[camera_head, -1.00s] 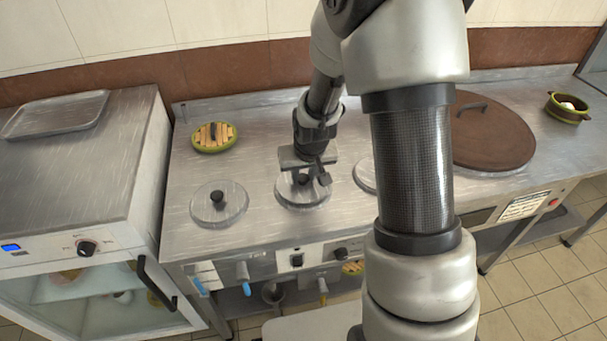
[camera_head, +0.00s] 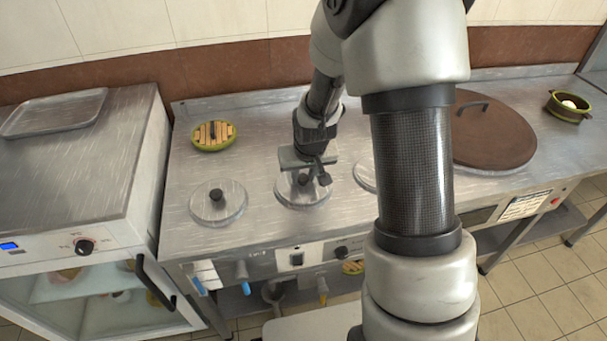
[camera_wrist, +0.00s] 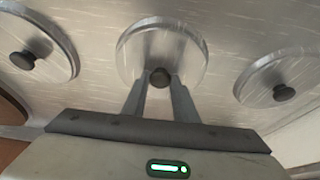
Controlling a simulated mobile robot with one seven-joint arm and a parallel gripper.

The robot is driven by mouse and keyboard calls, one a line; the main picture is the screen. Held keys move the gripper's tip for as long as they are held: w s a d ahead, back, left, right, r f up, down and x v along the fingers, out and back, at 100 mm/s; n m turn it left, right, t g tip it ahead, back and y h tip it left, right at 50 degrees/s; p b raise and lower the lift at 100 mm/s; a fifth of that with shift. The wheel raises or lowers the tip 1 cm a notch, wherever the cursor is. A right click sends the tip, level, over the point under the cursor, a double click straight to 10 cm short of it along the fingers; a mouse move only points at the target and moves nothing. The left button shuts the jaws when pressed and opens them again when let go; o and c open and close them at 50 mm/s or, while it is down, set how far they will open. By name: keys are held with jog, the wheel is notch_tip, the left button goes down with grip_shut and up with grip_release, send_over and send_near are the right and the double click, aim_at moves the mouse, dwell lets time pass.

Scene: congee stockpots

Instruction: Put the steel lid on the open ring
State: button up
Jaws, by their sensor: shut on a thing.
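A round steel lid (camera_head: 290,196) with a dark knob lies at the middle of the steam counter, at or just above its surface. My gripper (camera_head: 304,177) is over it, shut on the knob. In the wrist view the two fingers (camera_wrist: 161,84) close around the knob at the near part of the same lid (camera_wrist: 160,48). The lid looks level. No open ring shows; any ring under the held lid is hidden, and I cannot tell whether the lid is fully seated.
A similar lid (camera_head: 217,208) sits to the left; another round cover (camera_head: 364,176) to the right is partly hidden by my arm. A green-rimmed wooden-slatted disc (camera_head: 213,136) lies behind left. A large brown lid (camera_head: 493,137) and small pot (camera_head: 568,107) stand right.

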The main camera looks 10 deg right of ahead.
jog(key=shift+f, duration=0.25)
jog(key=o, duration=0.8)
jog(key=p+v, duration=0.6)
jog(key=v, duration=0.5)
jog(key=shift+r+p, duration=0.1)
jog(key=shift+p, duration=0.25)
